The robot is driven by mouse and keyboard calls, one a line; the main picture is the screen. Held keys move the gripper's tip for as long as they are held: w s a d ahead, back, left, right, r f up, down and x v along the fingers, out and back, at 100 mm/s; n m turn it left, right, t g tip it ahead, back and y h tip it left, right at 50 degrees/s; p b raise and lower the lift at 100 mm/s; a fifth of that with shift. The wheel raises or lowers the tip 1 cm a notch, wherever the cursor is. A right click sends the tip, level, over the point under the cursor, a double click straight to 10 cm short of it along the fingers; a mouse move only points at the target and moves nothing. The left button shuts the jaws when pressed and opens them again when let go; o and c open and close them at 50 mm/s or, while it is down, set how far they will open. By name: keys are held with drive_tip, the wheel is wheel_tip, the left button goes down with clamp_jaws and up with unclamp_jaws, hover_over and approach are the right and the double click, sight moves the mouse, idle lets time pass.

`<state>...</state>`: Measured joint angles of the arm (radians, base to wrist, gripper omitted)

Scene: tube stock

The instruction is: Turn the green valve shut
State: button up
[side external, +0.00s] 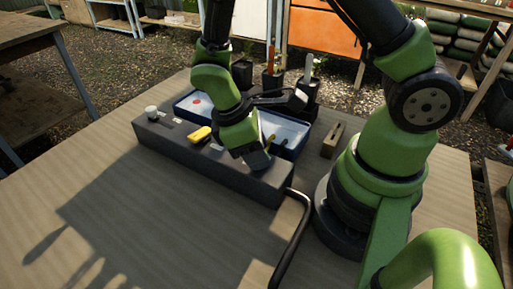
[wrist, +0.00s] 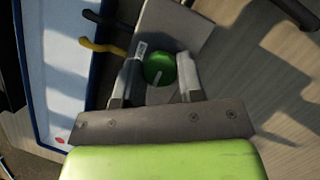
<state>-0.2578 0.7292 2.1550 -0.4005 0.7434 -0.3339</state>
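The green valve (wrist: 158,68) is a round knob with a pale line across it, on the grey bar-shaped block (wrist: 200,20), seen in the wrist view. In the side view the block (side external: 165,135) lies along the table, and my gripper (side external: 257,160) points down at its right end, hiding the valve. In the wrist view my gripper's two fingers (wrist: 160,75) stand on either side of the green knob, very close to it. I cannot tell whether they touch it or only hover around it.
A white knob (side external: 151,112) and a yellow handle (side external: 200,134) sit farther left on the block. Blue-rimmed trays (side external: 290,152) lie behind it; a yellow spout (wrist: 100,46) reaches over one. A small olive block (side external: 332,140) stands to the right. The front table is clear.

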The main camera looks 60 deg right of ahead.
drive_tip(key=c, duration=0.4)
drive_tip(key=shift+o, duration=0.2)
drive_tip(key=m+y, duration=0.1)
drive_tip(key=m, duration=0.2)
drive_tip(key=shift+m+g, duration=0.3)
drive_tip(key=shift+m, duration=0.1)
drive_tip(key=m+y, duration=0.2)
drive_tip(key=m, duration=0.2)
drive_tip(key=shift+d+m, duration=0.15)
drive_tip(key=shift+m, duration=0.15)
drive_tip(key=m+y, duration=0.1)
drive_tip(key=m, duration=0.1)
drive_tip(key=m+y, duration=0.1)
drive_tip(key=m, duration=0.2)
drive_tip(key=shift+d, duration=0.1)
drive_tip(key=shift+m+t+y, duration=0.5)
drive_tip(key=shift+m+t, duration=0.4)
drive_tip(key=shift+m, duration=1.4)
